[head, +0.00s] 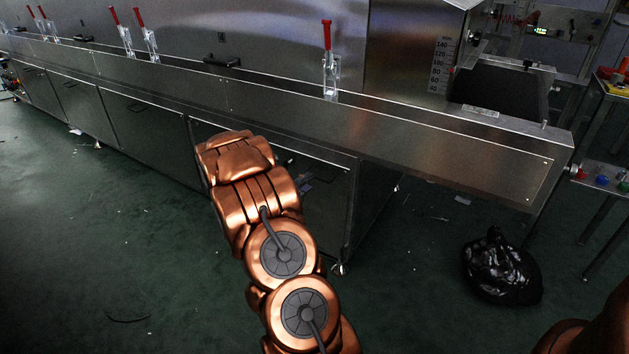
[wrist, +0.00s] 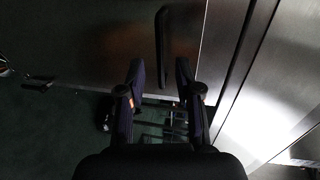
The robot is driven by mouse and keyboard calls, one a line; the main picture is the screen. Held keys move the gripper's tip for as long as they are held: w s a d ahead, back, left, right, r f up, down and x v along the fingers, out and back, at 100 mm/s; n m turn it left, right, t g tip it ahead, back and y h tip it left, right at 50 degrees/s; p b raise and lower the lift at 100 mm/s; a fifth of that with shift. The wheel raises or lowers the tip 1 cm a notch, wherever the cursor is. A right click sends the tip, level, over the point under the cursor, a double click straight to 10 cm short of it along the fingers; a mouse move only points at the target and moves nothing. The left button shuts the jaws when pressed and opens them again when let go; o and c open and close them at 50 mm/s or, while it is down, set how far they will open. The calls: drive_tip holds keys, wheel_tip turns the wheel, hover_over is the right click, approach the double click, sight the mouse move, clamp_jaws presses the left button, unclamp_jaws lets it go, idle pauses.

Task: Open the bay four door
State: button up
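The bay door (head: 328,205) at the right end of the dryer's lower row is a dark metal panel, partly hidden behind my arm in the head view. I read no bay number on it. In the wrist view, the dark door panel (wrist: 100,45) carries a long black bar handle (wrist: 162,45). My gripper (wrist: 160,68) is open, with its two dark fingers apart on either side of the handle's line. I cannot tell whether the fingers reach around the handle or stop short of it. In the head view, my arm hides the gripper. The door looks shut.
The long steel dryer (head: 430,145) runs across the back, with red-handled clamps (head: 329,60) on top. A black bag (head: 501,268) lies on the floor at the right, near a side table (head: 605,180). The green floor at the left is mostly clear.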

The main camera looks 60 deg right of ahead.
sight(315, 177)
drive_tip(key=shift+b+x, duration=0.55)
drive_tip(key=shift+x, duration=2.15)
drive_tip(key=shift+c, duration=0.3)
clamp_jaws()
